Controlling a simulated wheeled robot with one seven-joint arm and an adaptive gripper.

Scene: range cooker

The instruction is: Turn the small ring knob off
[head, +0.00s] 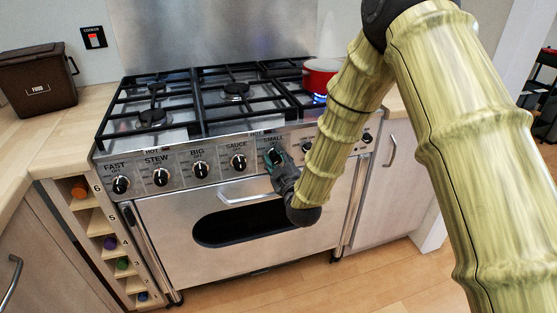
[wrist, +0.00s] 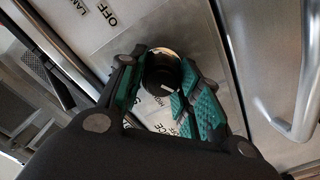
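The small ring knob (head: 275,155) is a black knob with a silver bezel under the label SMALL on the cooker's front panel. My gripper (head: 278,162) is right in front of it and covers part of it. In the wrist view the black knob (wrist: 160,72) lies between the teal-padded fingertips of my gripper (wrist: 160,80). One finger is on each side, spread about a knob's width. I cannot tell whether the pads touch it. A short white mark shows on the knob's lower right. A blue flame (head: 320,98) burns under the red pot (head: 320,75).
Knobs labelled FAST, STEW, BIG and SAUCE (head: 238,161) line the panel to the left. Another knob (head: 307,147) sits just right of my gripper, close to my arm. The oven door handle (head: 248,196) runs below. A brown food bin (head: 38,82) stands on the left counter.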

